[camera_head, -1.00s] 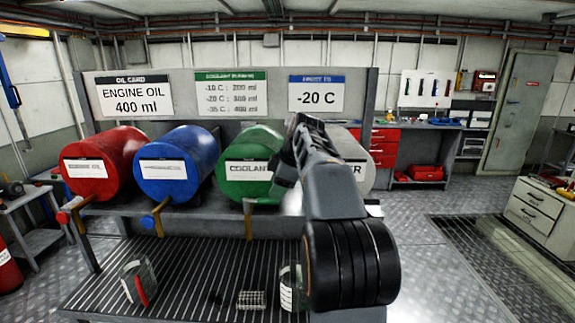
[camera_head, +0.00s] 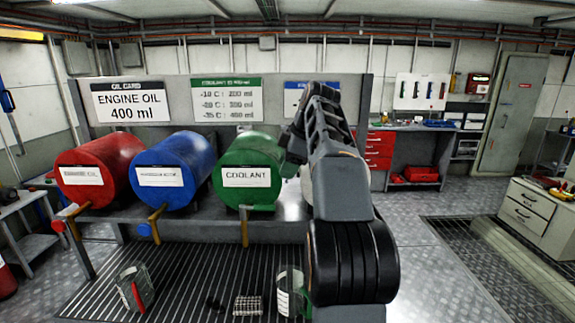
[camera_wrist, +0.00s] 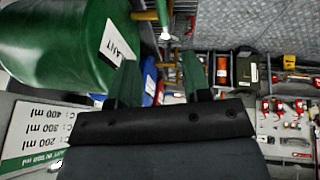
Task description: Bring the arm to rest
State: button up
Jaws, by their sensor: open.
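My arm (camera_head: 345,195) is folded upright at the middle right of the head view, hiding most of the rightmost drum and part of the blue-headed sign. Its end points left, beside the green coolant drum, and the fingertips are hard to make out there. In the wrist view my gripper (camera_wrist: 162,78) shows two fingers standing apart with nothing held between them.
Red (camera_head: 103,162), blue (camera_head: 172,160) and green (camera_head: 250,160) drums lie on a rack above a slatted grate (camera_head: 195,265). Two measuring jugs (camera_head: 134,287) (camera_head: 290,290) stand on the grate. A drawer cabinet (camera_head: 535,208) is at right, with open floor between.

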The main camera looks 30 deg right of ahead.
dwell(0.3)
notch_tip(320, 180, down, 11)
jog(key=m+h, duration=0.2)
jog(key=m, duration=0.9)
jog(key=s+a+f, duration=0.6)
jog(key=s+a, duration=0.2)
jog(key=a, duration=0.2)
jog(key=s+a+f, duration=0.7)
jog(key=s+a, duration=0.1)
jog(key=a, duration=0.1)
jog(key=shift+s+a+m+h, duration=0.3)
jog(key=shift+s+a+m, duration=0.05)
jog(key=shift+m, duration=0.05)
